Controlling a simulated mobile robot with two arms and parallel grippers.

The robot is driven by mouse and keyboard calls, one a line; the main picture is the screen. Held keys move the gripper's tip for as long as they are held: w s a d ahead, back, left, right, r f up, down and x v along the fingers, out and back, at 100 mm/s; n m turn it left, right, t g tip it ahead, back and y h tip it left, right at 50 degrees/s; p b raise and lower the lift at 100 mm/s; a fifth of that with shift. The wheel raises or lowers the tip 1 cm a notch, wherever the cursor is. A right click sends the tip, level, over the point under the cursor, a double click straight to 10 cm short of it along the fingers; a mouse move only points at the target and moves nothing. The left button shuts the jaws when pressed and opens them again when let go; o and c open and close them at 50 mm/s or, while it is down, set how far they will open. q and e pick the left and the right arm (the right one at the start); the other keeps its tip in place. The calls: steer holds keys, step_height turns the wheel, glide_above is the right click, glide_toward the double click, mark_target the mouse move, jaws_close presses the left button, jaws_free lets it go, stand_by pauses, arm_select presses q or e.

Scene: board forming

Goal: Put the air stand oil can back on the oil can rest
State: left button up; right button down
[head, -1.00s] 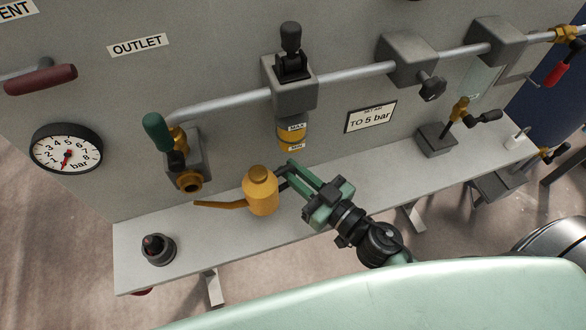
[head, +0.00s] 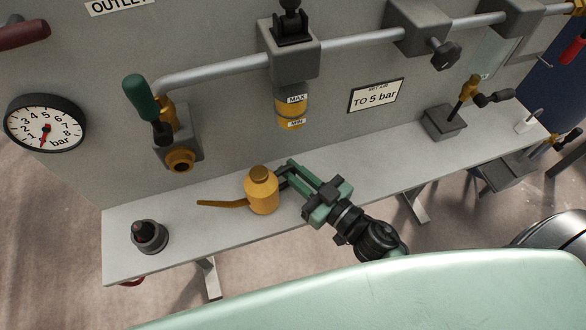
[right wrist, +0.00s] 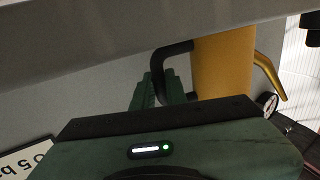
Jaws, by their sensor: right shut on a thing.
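The yellow oil can (head: 262,192) has a thin spout pointing left and a dark handle on its right. In the head view it appears upright, over the pale bench; I cannot tell whether it touches the bench. My right gripper (head: 286,174) is shut on the handle. In the right wrist view the can (right wrist: 222,65) shows beside the green fingers (right wrist: 160,85), with the dark handle between can and fingers. I cannot make out a clear oil can rest; the can and gripper hide part of the bench. My left gripper is not in view.
The bench (head: 370,165) runs along the grey panel. A dark round fitting (head: 149,236) stands at its left end, a grey block with a brass valve (head: 445,121) at its right. A yellow bowl marked MAX and MIN (head: 291,108) hangs above the can.

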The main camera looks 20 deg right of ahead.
steer(key=shift+f, duration=0.25)
stand_by(0.4)
steer(key=c, duration=1.4)
jaws_free()
steer(key=shift+o, duration=0.3)
steer(key=shift+f, duration=0.1)
steer(key=b+v, duration=0.1)
steer(key=v, duration=0.6)
steer(key=shift+b, duration=0.4)
steer(key=shift+s+d, duration=0.15)
steer(key=shift+s, duration=0.2)
